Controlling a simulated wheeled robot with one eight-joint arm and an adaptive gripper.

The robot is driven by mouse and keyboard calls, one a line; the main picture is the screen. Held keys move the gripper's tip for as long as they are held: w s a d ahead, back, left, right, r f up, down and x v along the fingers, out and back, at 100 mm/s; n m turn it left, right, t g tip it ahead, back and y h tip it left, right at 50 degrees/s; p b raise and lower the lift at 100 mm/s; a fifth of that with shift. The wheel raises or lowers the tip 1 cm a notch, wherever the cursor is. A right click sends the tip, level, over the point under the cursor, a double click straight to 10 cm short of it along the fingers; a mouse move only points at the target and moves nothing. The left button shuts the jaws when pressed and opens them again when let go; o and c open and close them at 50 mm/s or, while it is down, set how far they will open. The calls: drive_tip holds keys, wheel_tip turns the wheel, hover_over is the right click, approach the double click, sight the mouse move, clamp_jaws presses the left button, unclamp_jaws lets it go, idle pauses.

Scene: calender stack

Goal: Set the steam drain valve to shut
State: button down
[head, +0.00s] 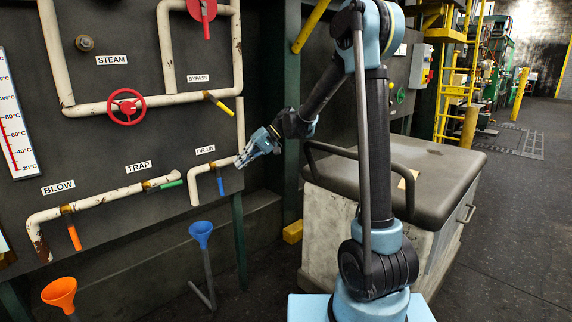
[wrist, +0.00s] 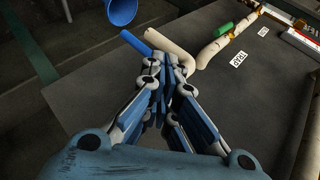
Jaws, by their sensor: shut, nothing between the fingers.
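The drain valve's blue lever (head: 220,184) hangs straight down below the horizontal drain pipe (head: 203,172), crosswise to it, under the DRAIN label (head: 205,150). In the wrist view the blue lever (wrist: 133,41) shows beside the cream pipe's bent end (wrist: 172,46), just beyond my fingertips. My gripper (head: 241,163) is near the panel's right edge, a little right of and above the lever. In the wrist view my gripper (wrist: 167,64) has its fingers together and empty, and they hide part of the drain pipe. I cannot tell whether they touch it.
A green trap lever (head: 171,184) and an orange blow lever (head: 73,236) are to the left. A blue funnel (head: 201,233) stands below the drain outlet. A grey-topped cabinet (head: 420,170) with a rail is to the right. Open floor lies farther right.

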drive_tip(key=s+d+f+m+t+h, duration=0.2)
drive_tip(key=s+d+h, duration=0.1)
drive_tip(key=s+d, duration=1)
drive_tip(key=s+d+f+m+t+h, duration=0.3)
drive_tip(key=s+d, duration=0.5)
drive_tip(key=d, duration=0.8)
drive_tip(key=s+d+f+h, duration=0.4)
drive_tip(key=s+d+f, duration=0.2)
drive_tip(key=s+d, duration=0.3)
drive_tip(key=shift+s+d+f+m, duration=0.2)
drive_tip(key=shift+d+f+m, duration=0.1)
drive_tip(key=shift+d, duration=0.1)
drive_tip(key=shift+w+f, duration=0.15)
drive_tip(key=shift+w, duration=0.3)
